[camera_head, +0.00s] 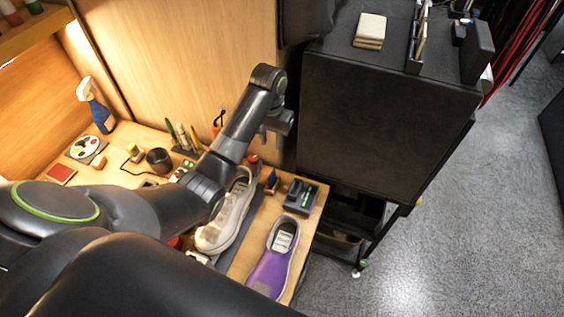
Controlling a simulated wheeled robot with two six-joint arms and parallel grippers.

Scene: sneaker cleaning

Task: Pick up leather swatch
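I cannot tell for sure which thing is the leather swatch. A flat red square (60,173) lies at the far left of the wooden bench. A small stack of cream squares (370,30) lies on top of the black cabinet. My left gripper (275,138) is raised above the back right of the bench, in front of the cabinet's side, and points down. It is apart from both of these things. Its fingers are small and dark, so their opening is unclear. My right gripper is not in view.
A white sneaker (228,220) and a purple sneaker (272,262) lie on the bench's right part. A spray bottle (97,108), a dark cup (159,160) and a small black-green box (301,196) stand around. The black cabinet (385,125) rises right of the bench. Grey floor lies open beyond.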

